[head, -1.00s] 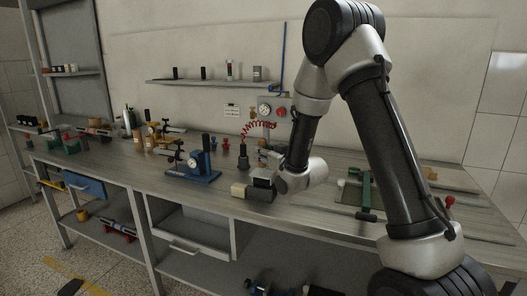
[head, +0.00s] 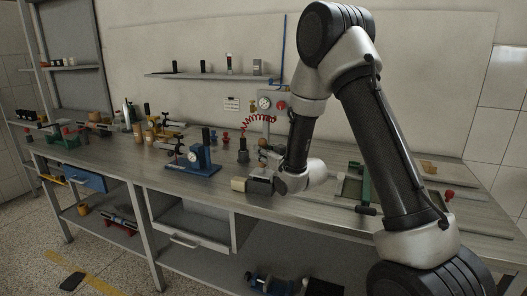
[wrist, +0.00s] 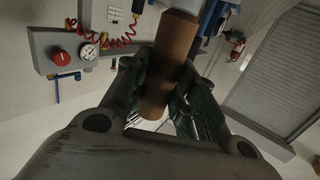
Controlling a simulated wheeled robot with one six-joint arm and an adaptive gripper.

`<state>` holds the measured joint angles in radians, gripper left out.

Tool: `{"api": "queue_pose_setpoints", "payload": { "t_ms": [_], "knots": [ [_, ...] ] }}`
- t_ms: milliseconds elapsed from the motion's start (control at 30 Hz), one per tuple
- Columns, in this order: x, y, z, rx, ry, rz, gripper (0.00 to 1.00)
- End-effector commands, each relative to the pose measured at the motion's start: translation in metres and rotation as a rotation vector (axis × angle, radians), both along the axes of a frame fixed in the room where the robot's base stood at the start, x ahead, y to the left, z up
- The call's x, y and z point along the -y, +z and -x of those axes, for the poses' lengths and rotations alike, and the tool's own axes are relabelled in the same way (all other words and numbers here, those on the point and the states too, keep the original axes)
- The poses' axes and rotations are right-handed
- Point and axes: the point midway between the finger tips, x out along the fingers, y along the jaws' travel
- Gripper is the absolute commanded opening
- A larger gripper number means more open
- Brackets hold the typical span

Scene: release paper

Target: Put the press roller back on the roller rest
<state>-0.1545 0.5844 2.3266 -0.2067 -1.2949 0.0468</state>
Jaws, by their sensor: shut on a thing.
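In the wrist view my gripper (wrist: 160,100) is shut on a brown wooden cylinder (wrist: 172,60), which I take for part of the press roller. The cylinder slants between both fingers, and its far end runs out at the top edge. In the head view my gripper (head: 262,182) is low over the front part of the bench, partly hidden by my own wrist. A cream block-like piece (head: 238,185) shows just left of it; I cannot tell whether it touches. I cannot identify the roller rest for certain.
A blue stand with a dial (head: 195,165) is left of my gripper on the bench (head: 130,170). A gauge panel (head: 268,103) with a red coiled hose is behind. A green frame (head: 355,183) lies to the right. An open drawer (head: 190,228) sits below the front edge.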

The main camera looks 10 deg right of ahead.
Motion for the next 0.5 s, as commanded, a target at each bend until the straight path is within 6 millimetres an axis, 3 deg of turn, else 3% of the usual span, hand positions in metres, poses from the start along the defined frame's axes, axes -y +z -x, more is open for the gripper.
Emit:
{"api": "queue_pose_setpoints", "payload": {
  "t_ms": [500],
  "knots": [
    [0.0,-0.013,0.0,0.001,0.0,0.0,0.0]
  ]
}}
